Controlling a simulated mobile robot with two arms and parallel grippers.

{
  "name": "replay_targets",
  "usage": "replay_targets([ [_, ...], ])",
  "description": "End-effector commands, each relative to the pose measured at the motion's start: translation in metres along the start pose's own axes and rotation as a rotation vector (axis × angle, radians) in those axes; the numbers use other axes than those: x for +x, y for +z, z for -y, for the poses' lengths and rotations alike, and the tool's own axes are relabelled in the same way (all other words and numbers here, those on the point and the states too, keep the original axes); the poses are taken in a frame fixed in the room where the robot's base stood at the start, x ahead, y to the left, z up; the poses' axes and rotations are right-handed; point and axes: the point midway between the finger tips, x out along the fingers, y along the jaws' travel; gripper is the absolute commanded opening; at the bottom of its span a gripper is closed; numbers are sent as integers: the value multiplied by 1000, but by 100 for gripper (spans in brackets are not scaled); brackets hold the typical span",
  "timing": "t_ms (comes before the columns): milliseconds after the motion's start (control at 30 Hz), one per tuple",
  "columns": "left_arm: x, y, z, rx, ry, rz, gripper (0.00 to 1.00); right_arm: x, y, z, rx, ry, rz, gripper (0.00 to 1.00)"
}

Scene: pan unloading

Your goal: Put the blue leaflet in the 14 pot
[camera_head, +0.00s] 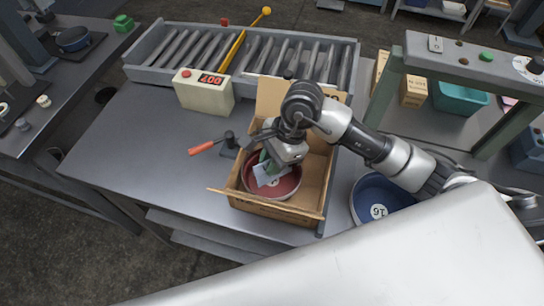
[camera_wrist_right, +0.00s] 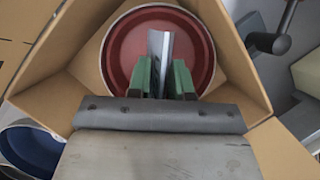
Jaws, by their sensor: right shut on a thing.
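My right gripper (camera_head: 268,160) reaches down into an open cardboard box. Its green fingers (camera_wrist_right: 163,78) are shut on a thin, pale blue-grey leaflet (camera_wrist_right: 160,44). The leaflet (camera_head: 268,176) is held over the inside of a red pot (camera_head: 289,187) that sits in the box; whether it touches the bottom I cannot tell. The red pot (camera_wrist_right: 122,50) also shows in the wrist view, its number mostly hidden by leaflet and gripper. A blue pot (camera_head: 372,190), with a number that looks like 16, stands right of the box. My left gripper is not in view.
The cardboard box (camera_head: 235,193) has raised flaps around the pot. A red-handled lever (camera_head: 208,146) stands to its left. A control box with a red display (camera_head: 204,92) and a roller conveyor (camera_head: 300,57) lie behind. The left tabletop is clear.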

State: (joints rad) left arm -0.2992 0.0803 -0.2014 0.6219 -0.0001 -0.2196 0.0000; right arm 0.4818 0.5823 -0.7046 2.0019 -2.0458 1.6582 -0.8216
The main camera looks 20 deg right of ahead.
Motion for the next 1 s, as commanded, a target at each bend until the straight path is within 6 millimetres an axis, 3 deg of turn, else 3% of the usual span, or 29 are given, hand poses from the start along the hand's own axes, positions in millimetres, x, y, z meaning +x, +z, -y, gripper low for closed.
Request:
replay_targets([
  [400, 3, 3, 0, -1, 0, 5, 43, 5, -2, 0, 0, 0, 0, 0],
  [433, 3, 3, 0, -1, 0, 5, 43, 5, -2, 0, 0, 0, 0, 22],
  [600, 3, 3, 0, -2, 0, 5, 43, 5, -2, 0, 0, 0, 0, 48],
  [1000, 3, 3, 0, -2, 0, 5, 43, 5, -2, 0, 0, 0, 0, 50],
])
